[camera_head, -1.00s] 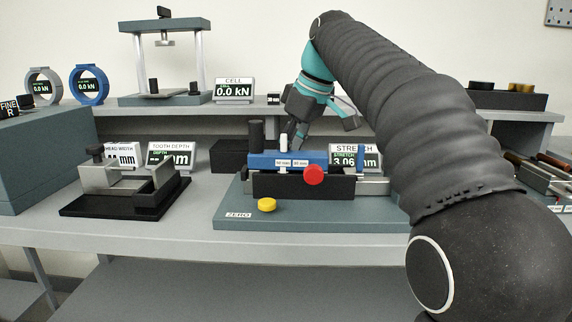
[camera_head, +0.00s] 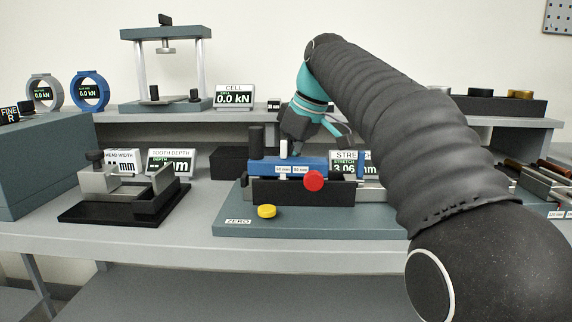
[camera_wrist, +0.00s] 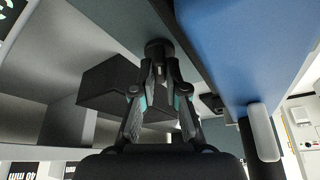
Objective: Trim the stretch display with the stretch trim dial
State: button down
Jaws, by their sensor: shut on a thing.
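The stretch display (camera_head: 343,165) stands behind the blue-topped fixture (camera_head: 262,164) and reads about 3.06. Part of its face is covered. My gripper (camera_head: 297,152) reaches down behind the blue block, and its tips are hidden there in the head view. In the wrist view my gripper (camera_wrist: 160,68) has its two fingers closed together at a dark round knob (camera_wrist: 158,48), which appears to be the stretch trim dial. The knob sits against a grey-green plate. No marking on it can be read.
A red knob (camera_head: 314,181) is on the fixture's front, and a yellow disc (camera_head: 266,211) lies on its base plate (camera_head: 290,230). A dark box (camera_head: 229,163) stands left of the gripper. A tooth depth fixture (camera_head: 125,190) is further left. The shelf is above.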

jog(key=shift+r+n+p, duration=0.1)
jog(key=shift+n+p, duration=0.2)
jog(key=shift+p, duration=0.05)
jog(key=shift+w+n+g+p, duration=0.1)
jog(key=shift+n+g+p, duration=0.3)
jog(key=shift+n+p, duration=0.45)
jog(key=shift+n+g+y+p, duration=0.35)
jog(key=shift+n+g, duration=0.25)
jog(key=shift+n, duration=0.95)
jog(key=c, duration=1.2)
grip_release()
jog(key=v, duration=0.7)
